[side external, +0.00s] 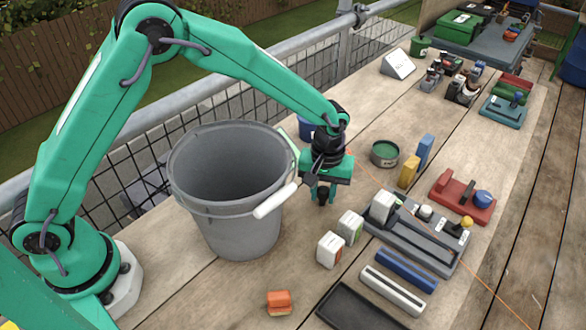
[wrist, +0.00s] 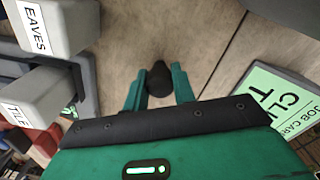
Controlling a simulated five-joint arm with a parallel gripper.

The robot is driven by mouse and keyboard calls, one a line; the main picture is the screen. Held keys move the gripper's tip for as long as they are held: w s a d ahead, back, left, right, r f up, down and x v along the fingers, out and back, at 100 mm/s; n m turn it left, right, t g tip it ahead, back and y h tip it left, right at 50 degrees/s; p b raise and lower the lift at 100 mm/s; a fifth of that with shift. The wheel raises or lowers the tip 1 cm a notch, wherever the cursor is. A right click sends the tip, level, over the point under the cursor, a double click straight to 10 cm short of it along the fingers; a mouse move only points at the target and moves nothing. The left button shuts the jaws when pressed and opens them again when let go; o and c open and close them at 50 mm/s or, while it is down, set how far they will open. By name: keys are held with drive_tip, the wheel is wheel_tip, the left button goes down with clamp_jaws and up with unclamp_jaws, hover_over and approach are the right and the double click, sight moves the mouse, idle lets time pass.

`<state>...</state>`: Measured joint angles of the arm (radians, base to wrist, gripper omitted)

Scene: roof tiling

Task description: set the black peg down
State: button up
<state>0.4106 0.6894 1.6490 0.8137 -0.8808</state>
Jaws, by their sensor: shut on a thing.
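My gripper (side external: 322,190) points down over the wooden table, to the right of the grey bucket. It is shut on the black peg (side external: 323,199), whose dark lower end shows below the fingers. In the wrist view the black peg (wrist: 160,77) is between the two green fingers of my gripper (wrist: 160,88), with bare wood around it. The peg is close to the table top; I cannot tell whether it touches. Its upper part is hidden by the gripper.
The grey bucket (side external: 235,225) with a white handle stands left. White blocks (side external: 330,249) and a grey tray (side external: 405,238) are at front right. A green tin (side external: 384,153) is behind. In the wrist view, an EAVES block (wrist: 58,25) is left and a green card (wrist: 278,98) right.

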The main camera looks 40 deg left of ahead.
sight(324, 189)
drive_tip(key=o, duration=0.9)
drive_tip(key=shift+f, duration=0.1)
drive_tip(key=shift+o, duration=0.2)
wheel_tip(324, 189, up, 12)
drive_tip(key=shift+o, duration=0.4)
